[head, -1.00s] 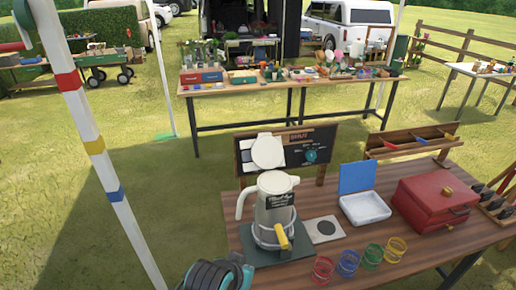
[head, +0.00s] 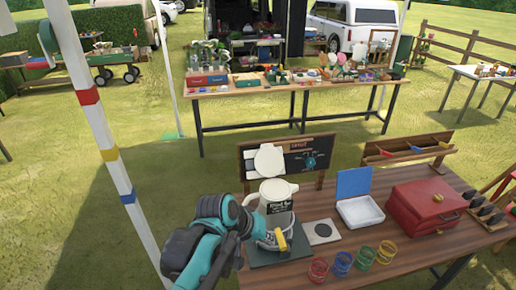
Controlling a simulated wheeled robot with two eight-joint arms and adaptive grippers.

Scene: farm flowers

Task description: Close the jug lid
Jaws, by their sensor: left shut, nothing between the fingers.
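A pale jug (head: 274,196) with a dark label stands upright on a dark green base at the left end of the wooden table. Its round white lid (head: 268,160) is open, standing up above the back of the jug's top. The jug's handle (head: 251,200) is on its left side. My left gripper (head: 244,219) is shut and empty at the left of the jug, below the handle. I cannot tell whether it touches the jug. My teal and black left arm hides part of the base. My right gripper is not in view.
A dark board (head: 308,160) stands behind the jug. A white tray with a blue lid (head: 360,212), a red box (head: 425,202) and several coloured cups (head: 342,262) are to the right. A striped pole (head: 110,155) stands left. Air above the jug is clear.

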